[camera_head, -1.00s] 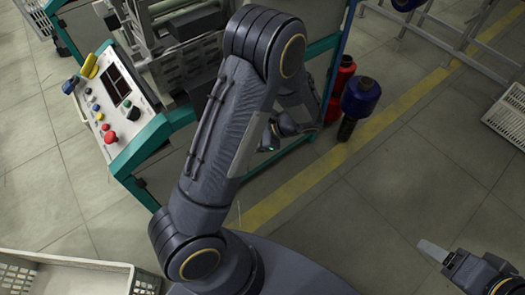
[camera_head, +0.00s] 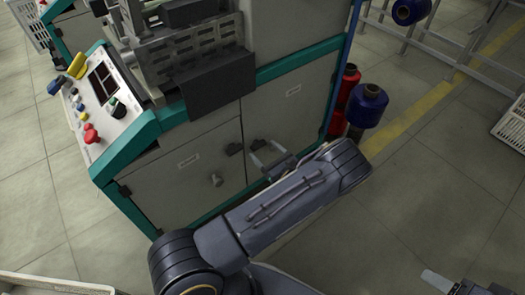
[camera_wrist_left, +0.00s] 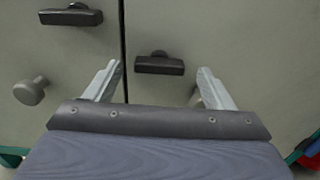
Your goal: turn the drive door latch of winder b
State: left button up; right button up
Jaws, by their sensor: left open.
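The winder's grey cabinet front has two doors with a seam between them. The left door (camera_head: 190,165) carries a black latch (camera_wrist_left: 71,16) and a round grey knob (camera_wrist_left: 31,92). The right door (camera_head: 290,115) carries another black latch (camera_wrist_left: 159,65), horizontal, close to the seam. The door labels are too small to read, so I cannot tell which is the drive door. My left gripper (camera_head: 266,158) is open in front of the right door. In the left wrist view its fingers stand either side of that door's latch, apart from it. My right gripper (camera_head: 438,282) is partly in view at the lower right.
The control panel (camera_head: 108,100) with a red button is on the winder's left. Red (camera_head: 345,90) and blue (camera_head: 367,105) spools stand by its right side. A pale crate (camera_head: 50,285) is at the lower left.

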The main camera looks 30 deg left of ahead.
pick_arm(q)
jog(key=shift+x, duration=1.05)
jog(key=shift+c, duration=0.5)
jog(key=c, duration=0.9)
